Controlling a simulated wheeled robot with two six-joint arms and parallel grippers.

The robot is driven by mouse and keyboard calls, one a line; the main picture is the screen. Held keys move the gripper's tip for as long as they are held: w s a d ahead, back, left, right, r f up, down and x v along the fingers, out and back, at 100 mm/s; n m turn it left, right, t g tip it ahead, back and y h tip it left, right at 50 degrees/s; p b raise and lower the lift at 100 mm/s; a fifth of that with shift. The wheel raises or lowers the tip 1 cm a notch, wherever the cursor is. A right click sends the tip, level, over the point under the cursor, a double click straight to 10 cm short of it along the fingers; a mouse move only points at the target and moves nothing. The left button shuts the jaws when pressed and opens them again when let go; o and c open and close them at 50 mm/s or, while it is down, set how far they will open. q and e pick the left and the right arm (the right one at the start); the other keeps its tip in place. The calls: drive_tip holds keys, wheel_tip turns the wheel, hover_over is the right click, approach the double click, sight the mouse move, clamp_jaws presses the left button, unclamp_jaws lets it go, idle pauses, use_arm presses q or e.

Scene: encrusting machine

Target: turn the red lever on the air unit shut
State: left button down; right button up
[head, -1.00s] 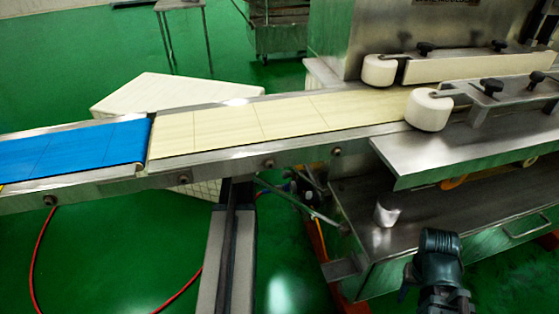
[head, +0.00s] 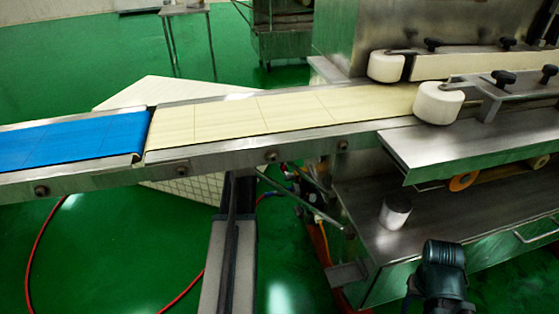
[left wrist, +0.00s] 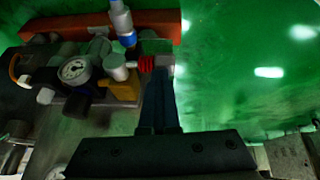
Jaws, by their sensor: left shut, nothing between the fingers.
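The red lever (left wrist: 146,63) is a small ribbed red piece on the air unit (left wrist: 97,77), in the upper middle of the left wrist view. A round pressure gauge (left wrist: 75,70) is to its left and a blue-and-silver fitting (left wrist: 124,24) above it. My left gripper (left wrist: 161,76) is shut and empty. Its dark fingertips are just right of the lever, very close to it; I cannot tell whether they touch. In the head view the lever is too small or hidden to make out, and I cannot see the left fingertips clearly. My right gripper is not clearly in view.
An orange-red bar (left wrist: 75,27) runs behind the air unit. In the head view a conveyor with a blue belt (head: 75,140) and a cream belt (head: 260,115) leads to the steel machine (head: 480,145). A white cup (head: 395,213) stands on its lower shelf. Green floor lies open at left.

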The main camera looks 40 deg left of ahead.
use_arm(q)
drive_tip(key=shift+w+a+f+b, duration=0.3)
drive_tip(key=shift+f+b, duration=0.1)
drive_tip(key=shift+b, duration=0.1)
use_arm(e)
drive_tip(key=shift+s+f, duration=0.1)
drive_tip(key=shift+f, duration=0.45)
